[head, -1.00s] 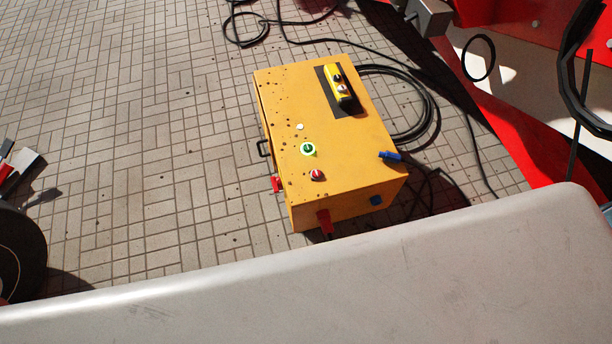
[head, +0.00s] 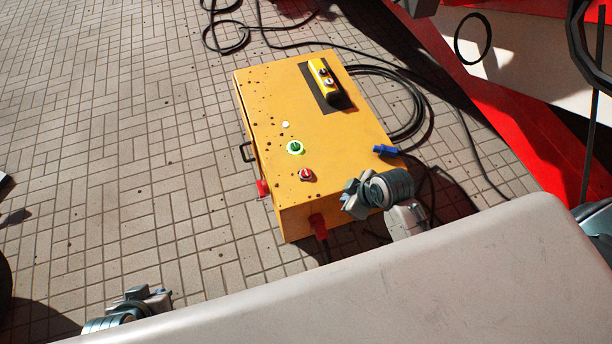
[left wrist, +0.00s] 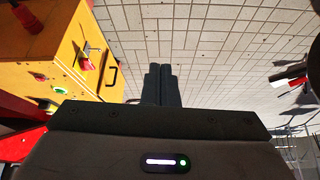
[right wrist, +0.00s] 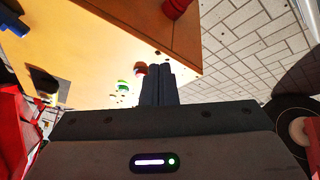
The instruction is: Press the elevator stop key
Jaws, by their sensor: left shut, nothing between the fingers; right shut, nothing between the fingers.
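The yellow box (head: 345,165) stands on the paving. Its top carries a red knob (head: 306,175) near the front edge and a green button (head: 295,147) behind it. In the right wrist view the red knob (right wrist: 140,68) shows just left of my closed fingertips, with the green button (right wrist: 123,86) further left. My right gripper (head: 348,193) is shut and empty, to the right of the red knob and apart from it in the picture. My left gripper (head: 163,298) is shut and empty, low at the left, away from the box. Which control is the stop key is not readable.
A yellow pendant control (head: 324,82) lies on a dark patch at the box's back. A blue plug (head: 386,151) juts from its right side and a red plug (head: 319,226) from its front. Black cables (head: 415,105) loop behind. Red machinery (head: 520,130) stands at right.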

